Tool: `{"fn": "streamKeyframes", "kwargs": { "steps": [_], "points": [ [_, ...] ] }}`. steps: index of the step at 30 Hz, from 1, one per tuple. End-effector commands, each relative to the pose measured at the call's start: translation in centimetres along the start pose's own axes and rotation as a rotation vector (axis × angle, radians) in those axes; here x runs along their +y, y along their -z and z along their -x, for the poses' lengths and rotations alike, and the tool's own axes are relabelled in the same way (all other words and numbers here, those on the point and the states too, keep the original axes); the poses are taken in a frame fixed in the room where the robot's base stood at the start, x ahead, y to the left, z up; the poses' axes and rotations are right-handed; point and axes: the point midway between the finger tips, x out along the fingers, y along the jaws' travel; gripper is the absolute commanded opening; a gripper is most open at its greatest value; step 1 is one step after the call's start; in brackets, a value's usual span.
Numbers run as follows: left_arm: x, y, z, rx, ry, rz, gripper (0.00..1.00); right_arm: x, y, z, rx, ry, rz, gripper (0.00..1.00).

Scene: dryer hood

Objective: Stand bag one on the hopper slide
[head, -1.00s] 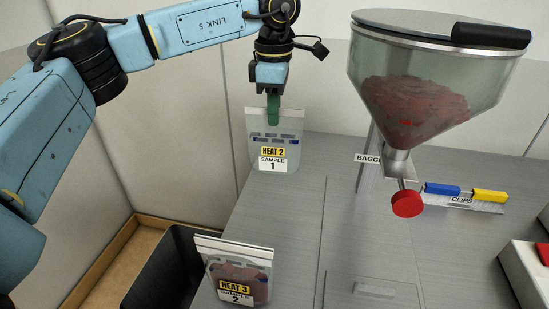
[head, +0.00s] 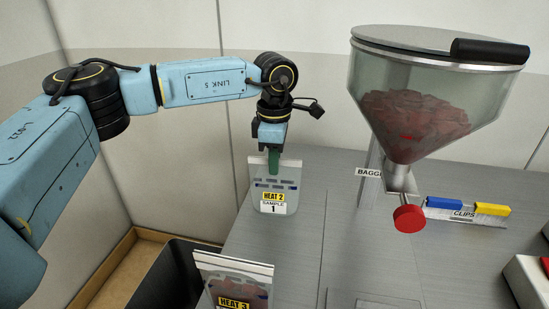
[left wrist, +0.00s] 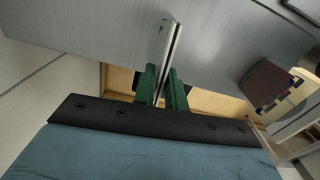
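Bag one (head: 273,207), a clear pouch labelled "HEAT 2" and "SAMPLE 1", hangs upright from my left gripper (head: 273,160). The green fingers are shut on its top edge. In the left wrist view the bag (left wrist: 171,48) shows edge-on as a thin strip between the fingers (left wrist: 162,88). It is over the left part of the grey counter, left of the hopper; I cannot tell whether its bottom touches. The hopper (head: 432,90) holds dark red contents above a red knob (head: 409,218). A flat panel outline lies on the counter below; I cannot tell for certain which part is the slide.
A second bag (head: 233,272), labelled "HEAT 3", stands at the front left beside a black bin (head: 172,275). Blue and yellow clips (head: 443,204) sit on a rack right of the hopper outlet. The counter (head: 300,240) between bag one and the hopper is clear.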

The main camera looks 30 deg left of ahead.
Motion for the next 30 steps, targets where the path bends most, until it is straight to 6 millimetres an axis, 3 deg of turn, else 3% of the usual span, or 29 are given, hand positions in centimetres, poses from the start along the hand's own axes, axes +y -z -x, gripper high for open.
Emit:
{"fn": "streamKeyframes", "kwargs": {
  "steps": [5,17,30],
  "points": [
    [0.0,0.0,0.0,0.000,0.000,0.000,0.33,0.2,-0.1,0.0,-0.001,-0.002,0.001,0.53],
    [0.0,0.0,0.1,-0.001,-0.002,0.000,0.33,0.3,-0.1,-0.4,-0.001,-0.004,0.001,0.53],
    [0.6,-0.1,9.9,-0.002,-0.003,-0.001,0.33,0.4,0.3,0.5,0.005,-0.005,0.000,0.53]
  ]
}}
